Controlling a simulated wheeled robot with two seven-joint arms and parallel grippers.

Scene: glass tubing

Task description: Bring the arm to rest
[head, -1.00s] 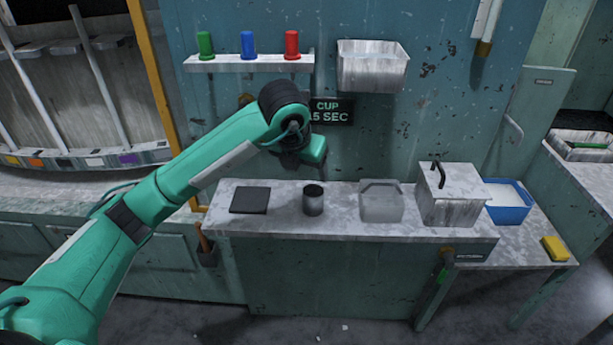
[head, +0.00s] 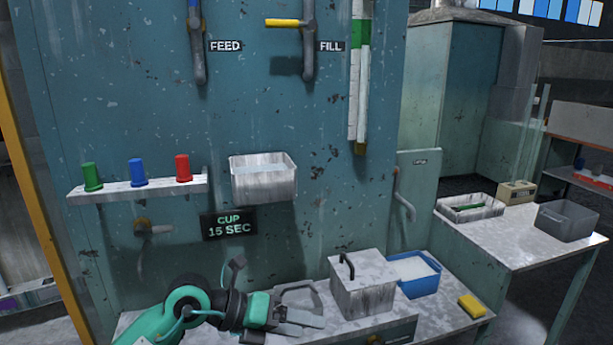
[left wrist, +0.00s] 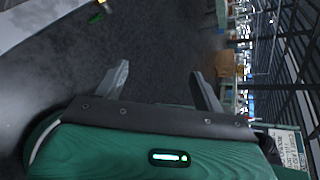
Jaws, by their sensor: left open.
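My left arm (head: 187,300) is teal and comes in low in the head view, in front of the bench. My right gripper is in neither view.
A lidded metal box (head: 362,292), a blue tub (head: 416,277) and a yellow sponge (head: 471,306) are on the bench to the right. A wall bin (head: 263,188) and a shelf (head: 140,192) with green, blue and red cups are above.

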